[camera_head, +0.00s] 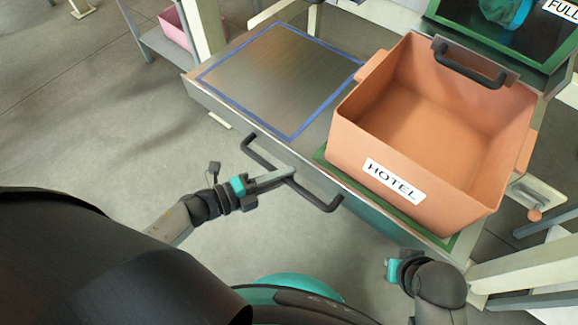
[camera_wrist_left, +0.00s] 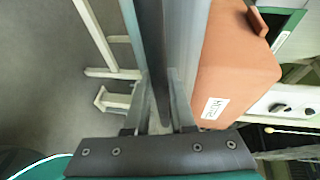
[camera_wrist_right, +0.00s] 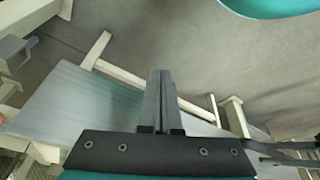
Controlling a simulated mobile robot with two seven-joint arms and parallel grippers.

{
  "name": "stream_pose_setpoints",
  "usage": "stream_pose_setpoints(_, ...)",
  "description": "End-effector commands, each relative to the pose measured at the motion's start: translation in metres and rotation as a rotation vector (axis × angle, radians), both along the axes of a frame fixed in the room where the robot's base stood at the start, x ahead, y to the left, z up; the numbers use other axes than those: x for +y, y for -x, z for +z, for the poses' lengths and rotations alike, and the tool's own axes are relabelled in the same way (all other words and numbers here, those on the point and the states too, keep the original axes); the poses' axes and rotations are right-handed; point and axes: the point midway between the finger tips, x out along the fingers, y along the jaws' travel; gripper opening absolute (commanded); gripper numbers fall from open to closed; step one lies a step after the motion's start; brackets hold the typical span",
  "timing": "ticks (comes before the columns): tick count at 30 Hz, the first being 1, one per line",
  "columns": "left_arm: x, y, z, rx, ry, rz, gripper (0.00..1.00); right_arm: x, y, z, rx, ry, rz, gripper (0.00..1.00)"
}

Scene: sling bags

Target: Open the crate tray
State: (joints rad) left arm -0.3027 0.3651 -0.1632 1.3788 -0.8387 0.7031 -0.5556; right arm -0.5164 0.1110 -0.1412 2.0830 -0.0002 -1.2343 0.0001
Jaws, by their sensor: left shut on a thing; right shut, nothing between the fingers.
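The crate tray is a metal tray (camera_head: 285,75) with a blue outlined square on its left part and a green mat under an orange crate (camera_head: 375,150) labelled HOTEL on its right part. A dark bar handle (camera_head: 318,198) runs along its front edge. My left gripper (camera_head: 288,172) is shut on this handle near its middle. In the left wrist view the dark bar (camera_wrist_left: 152,50) passes between the fingers (camera_wrist_left: 158,115). My right gripper is hidden in the head view behind its wrist. In the right wrist view its fingers (camera_wrist_right: 160,95) are shut together and empty.
A green-framed dark panel (camera_head: 510,35) with a FULL label lies at the back right. A pink bin (camera_head: 178,28) sits on a low shelf at the back left. Pale frame legs (camera_head: 530,265) stand at the lower right. The floor (camera_head: 100,130) at left is clear.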

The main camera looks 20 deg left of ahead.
Motion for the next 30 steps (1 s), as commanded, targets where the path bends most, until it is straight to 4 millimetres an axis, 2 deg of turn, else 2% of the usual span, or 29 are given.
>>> stream_pose_setpoints(6, 0.0041, 0.0103, -0.0005, 0.001, -0.001, 0.0, 0.0, -0.0001, 0.0016, -0.0041, 0.006, 0.0, 0.0, 0.0)
stream_pose_setpoints(18, 0.0046, 0.0115, -0.0007, 0.001, -0.001, 0.0, 0.0, 0.0, 0.0029, -0.0077, 0.012, 0.002, 0.001, 0.0)
stream_pose_setpoints(19, 0.0046, 0.0114, -0.0006, 0.001, -0.001, 0.0, 0.23, 0.0, 0.0026, -0.0076, 0.012, 0.002, 0.001, 0.0)
stream_pose_setpoints(27, 0.0043, 0.0111, -0.0003, 0.001, -0.001, 0.0, 0.52, 0.0001, 0.0017, -0.0068, 0.011, 0.001, 0.001, 0.0)
stream_pose_setpoints(30, 0.0041, 0.0109, -0.0001, 0.0, 0.0, 0.0, 0.52, 0.0002, 0.0013, -0.0061, 0.009, 0.001, 0.001, 0.0)
